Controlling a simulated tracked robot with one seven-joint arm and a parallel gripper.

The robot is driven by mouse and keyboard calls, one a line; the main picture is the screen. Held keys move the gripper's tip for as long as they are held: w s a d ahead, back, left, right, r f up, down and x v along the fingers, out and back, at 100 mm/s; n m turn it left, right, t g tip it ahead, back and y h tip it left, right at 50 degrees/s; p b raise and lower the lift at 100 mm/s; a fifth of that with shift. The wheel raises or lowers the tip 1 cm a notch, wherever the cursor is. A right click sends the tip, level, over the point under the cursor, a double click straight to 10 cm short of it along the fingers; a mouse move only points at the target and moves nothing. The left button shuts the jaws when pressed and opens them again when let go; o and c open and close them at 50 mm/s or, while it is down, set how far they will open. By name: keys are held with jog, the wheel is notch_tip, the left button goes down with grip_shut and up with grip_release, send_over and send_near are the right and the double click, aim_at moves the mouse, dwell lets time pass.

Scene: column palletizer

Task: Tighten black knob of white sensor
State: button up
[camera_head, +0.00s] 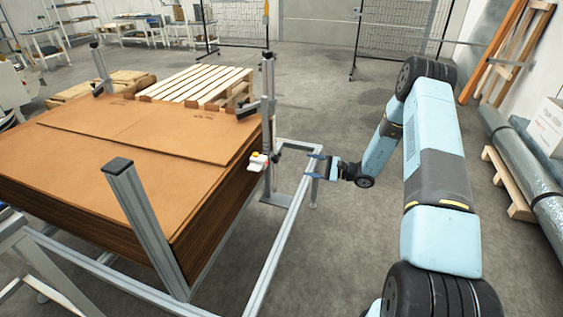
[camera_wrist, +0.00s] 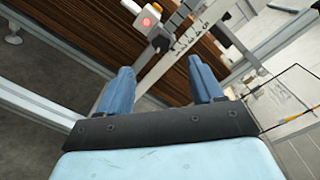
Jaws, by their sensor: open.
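The white sensor (camera_head: 257,163) is mounted on a metal post at the right corner of the cardboard stack, with a yellow part on top. In the wrist view the white sensor (camera_wrist: 146,17) shows a lit red spot, at the top left of centre. The black knob (camera_wrist: 161,41) sits beside it, next to a numbered scale on a metal bar; in the head view the knob (camera_head: 276,157) is small and dark. My gripper (camera_head: 311,165) is open and empty, to the right of the sensor and apart from it. Its two blue fingers (camera_wrist: 163,82) point toward the knob.
A large stack of brown cardboard sheets (camera_head: 150,150) stands inside a metal frame (camera_head: 282,235) with upright posts. A wooden pallet (camera_head: 195,85) lies behind it. Wrapped rolls (camera_head: 525,170) lie at the right wall. The floor around my arm is clear.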

aim_at(278, 160)
jog(key=x, duration=0.9)
jog(key=f+x, duration=0.1)
jog(key=x, duration=0.3)
jog(key=shift+w+a, duration=0.2)
jog(key=shift+w, duration=0.2)
jog(key=c, duration=1.1)
jog(key=shift+o, duration=0.2)
jog(key=shift+d, duration=0.3)
jog(key=shift+s+a, duration=0.1)
jog(key=shift+a, duration=0.15)
